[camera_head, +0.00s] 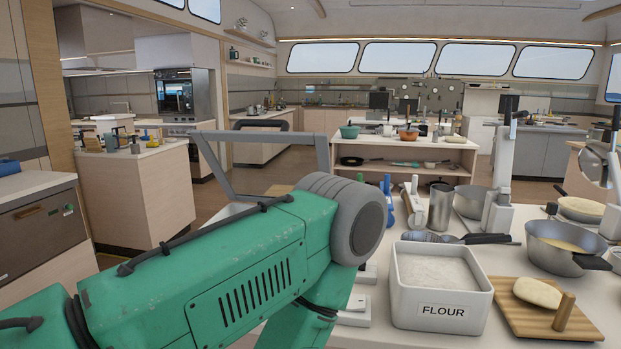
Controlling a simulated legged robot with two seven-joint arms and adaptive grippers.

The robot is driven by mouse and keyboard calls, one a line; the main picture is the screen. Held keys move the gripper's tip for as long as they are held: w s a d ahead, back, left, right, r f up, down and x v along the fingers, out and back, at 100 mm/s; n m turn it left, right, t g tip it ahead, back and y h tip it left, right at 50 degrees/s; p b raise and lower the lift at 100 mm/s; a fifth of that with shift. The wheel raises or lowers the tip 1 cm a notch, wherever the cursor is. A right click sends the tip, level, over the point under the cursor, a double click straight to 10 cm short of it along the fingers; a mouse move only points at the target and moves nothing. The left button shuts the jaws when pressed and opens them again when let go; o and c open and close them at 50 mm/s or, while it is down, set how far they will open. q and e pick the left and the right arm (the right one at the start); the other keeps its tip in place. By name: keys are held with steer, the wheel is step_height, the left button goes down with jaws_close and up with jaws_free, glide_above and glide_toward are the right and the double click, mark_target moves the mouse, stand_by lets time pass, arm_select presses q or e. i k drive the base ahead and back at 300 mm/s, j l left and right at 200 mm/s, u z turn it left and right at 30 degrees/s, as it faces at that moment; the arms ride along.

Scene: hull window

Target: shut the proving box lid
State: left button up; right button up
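No proving box or lid can be made out for certain in the head view. A large green arm link of mine with a grey round joint comes in from the left and covers the lower left and middle. It hides part of the counter (480,258) behind it. Neither gripper can be made out, so their opening and any grasp are not shown. An open white tub marked FLOUR (440,312), filled with white powder, stands on the counter right of the green link.
Right of the tub, a wooden board (508,301) carries dough (538,292). A saucepan (562,245), a steel cup (440,207) and a white mixer-like appliance (499,180) crowd the counter.

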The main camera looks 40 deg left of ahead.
mark_target(201, 138)
steer(key=j, duration=0.4)
steer(key=k+j+z, duration=0.15)
steer(key=j, duration=0.25)
steer(key=k+j, duration=0.1)
steer(key=j, duration=0.3)
steer(key=j+z, duration=0.1)
steer(key=j, duration=0.3)
steer(key=k+j+z, duration=0.1)
steer(key=j, duration=0.3)
steer(key=k, duration=0.1)
